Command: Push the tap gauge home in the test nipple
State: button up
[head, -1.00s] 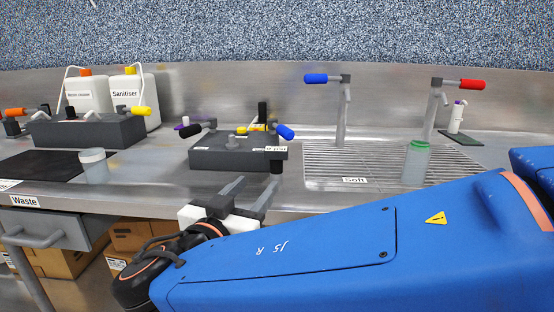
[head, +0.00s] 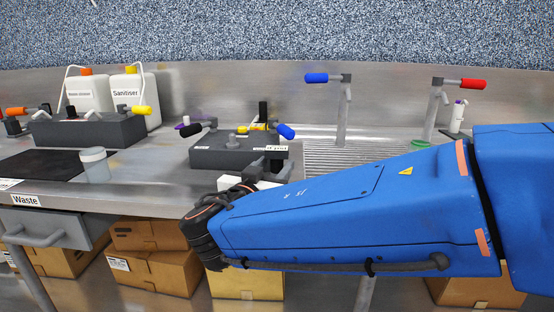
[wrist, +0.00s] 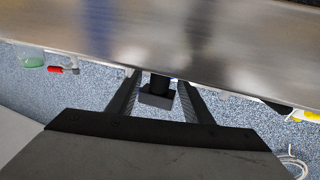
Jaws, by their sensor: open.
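A dark block-and-cylinder piece, which looks like the tap gauge (wrist: 157,96), shows between my fingers in the wrist view. My gripper (wrist: 157,98) is open, with one finger on each side of the piece and gaps visible on both sides. My gripper also shows in the head view (head: 271,170), partly hidden by my arm. I cannot make out the test nipple for certain; a grey stub (head: 232,140) stands on top of the valve block.
A black handle (head: 198,130) and a blue handle (head: 285,131) rise from the valve block. A clear jar (head: 95,165) stands to the left. Two taps (head: 345,115) stand behind a ribbed drain. The counter's front edge runs close below my gripper.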

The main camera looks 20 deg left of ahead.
jog(key=shift+w, duration=1.2)
jog(key=shift+c, duration=0.3)
grip_shut()
jog(key=shift+r, duration=0.15)
